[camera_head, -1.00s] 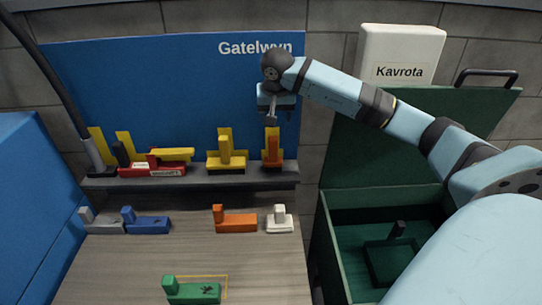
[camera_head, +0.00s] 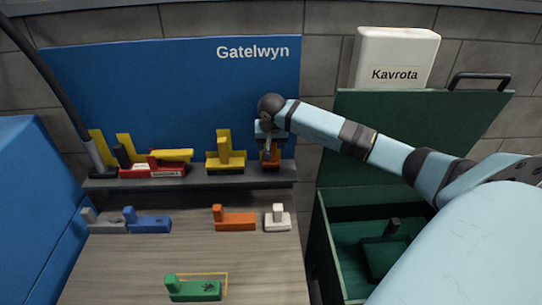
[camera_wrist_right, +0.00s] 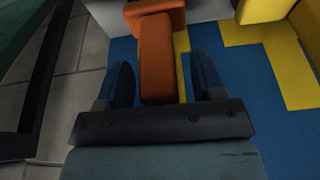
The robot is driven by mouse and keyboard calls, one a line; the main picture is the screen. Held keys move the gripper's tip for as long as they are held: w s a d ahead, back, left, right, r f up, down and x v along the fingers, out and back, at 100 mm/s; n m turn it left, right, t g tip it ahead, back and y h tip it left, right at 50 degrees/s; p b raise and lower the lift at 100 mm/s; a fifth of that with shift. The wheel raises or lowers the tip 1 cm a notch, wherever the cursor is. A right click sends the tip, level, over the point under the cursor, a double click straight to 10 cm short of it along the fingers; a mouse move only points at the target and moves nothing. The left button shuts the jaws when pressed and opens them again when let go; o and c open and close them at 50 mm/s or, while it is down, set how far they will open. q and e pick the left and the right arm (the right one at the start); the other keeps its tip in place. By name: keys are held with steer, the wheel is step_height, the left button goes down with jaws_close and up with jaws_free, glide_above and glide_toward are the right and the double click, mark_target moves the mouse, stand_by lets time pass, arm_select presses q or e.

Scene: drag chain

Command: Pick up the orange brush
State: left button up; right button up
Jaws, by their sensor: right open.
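An orange brush-like block with an upright post (camera_head: 271,165) stands on the grey shelf at its right end, in front of a yellow shape. My right gripper (camera_head: 268,150) is over it and hides much of it. In the right wrist view the orange post (camera_wrist_right: 157,60) sits between the two open fingers of this gripper (camera_wrist_right: 163,80), with a gap visible on each side. Another orange block with a post (camera_head: 236,220) lies on the table below the shelf. My left gripper is not in view.
The shelf (camera_head: 200,179) also holds a yellow block (camera_head: 225,160) and a red block (camera_head: 155,171). White (camera_head: 278,220), blue (camera_head: 150,223), grey and green (camera_head: 195,289) blocks lie on the table. An open green box (camera_head: 335,255) stands to the right; a blue panel backs the shelf.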

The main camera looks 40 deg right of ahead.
steer(key=c, duration=1)
